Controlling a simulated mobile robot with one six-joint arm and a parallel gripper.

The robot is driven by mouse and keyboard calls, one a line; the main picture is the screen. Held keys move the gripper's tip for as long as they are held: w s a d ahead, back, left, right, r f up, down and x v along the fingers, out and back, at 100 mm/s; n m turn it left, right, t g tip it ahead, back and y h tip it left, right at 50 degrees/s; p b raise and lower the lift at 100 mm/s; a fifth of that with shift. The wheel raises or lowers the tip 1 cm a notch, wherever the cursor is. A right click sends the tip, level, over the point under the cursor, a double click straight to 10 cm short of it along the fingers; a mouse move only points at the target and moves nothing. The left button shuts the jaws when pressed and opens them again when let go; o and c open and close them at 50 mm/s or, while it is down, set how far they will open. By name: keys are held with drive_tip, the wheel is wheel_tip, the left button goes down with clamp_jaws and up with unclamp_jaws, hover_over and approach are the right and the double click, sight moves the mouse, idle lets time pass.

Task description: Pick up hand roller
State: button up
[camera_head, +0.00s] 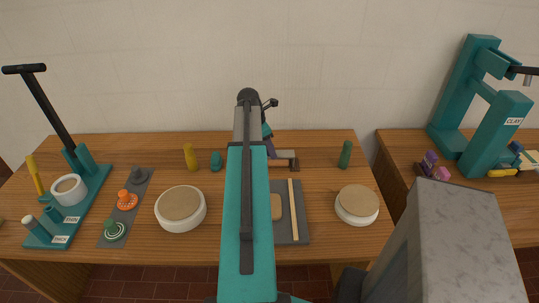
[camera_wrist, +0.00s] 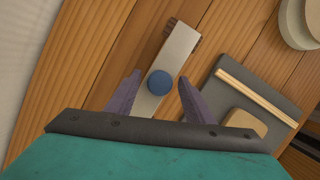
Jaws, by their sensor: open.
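The hand roller appears to be the pale grey bar (camera_wrist: 175,55) with a round blue knob (camera_wrist: 159,83) and a brown ribbed end piece, lying on the wooden bench in the wrist view. In the head view its grey bar (camera_head: 284,154) shows just right of my arm, with the brown end to the right. My gripper (camera_wrist: 159,77) is open, with one purple finger on each side of the bar near the knob. Gaps show between the fingers and the bar. In the head view my arm hides most of the gripper; height above the bench is unclear.
A grey board (camera_head: 303,229) with a wooden stick (camera_head: 293,210) lies close by. White round discs with tan tops stand left (camera_head: 181,208) and right (camera_head: 357,205). A green cylinder (camera_head: 345,154) and a yellow one (camera_head: 190,157) stand at the back. The wall is behind.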

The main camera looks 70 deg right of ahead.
idle(0.5)
clamp_jaws()
drive_tip(key=shift+r, duration=0.15)
drive_tip(key=shift+r+b, duration=0.5)
drive_tip(key=shift+r, duration=0.7)
drive_tip(key=w+a+r+b, duration=0.1)
drive_tip(key=w+a, duration=0.1)
drive_tip(key=a, duration=0.5)
drive_tip(key=w+a+r+b, duration=0.1)
drive_tip(key=w+a+b, duration=0.1)
drive_tip(key=a, duration=0.6)
drive_tip(key=shift+w+r, duration=0.2)
drive_tip(key=shift+w, duration=0.5)
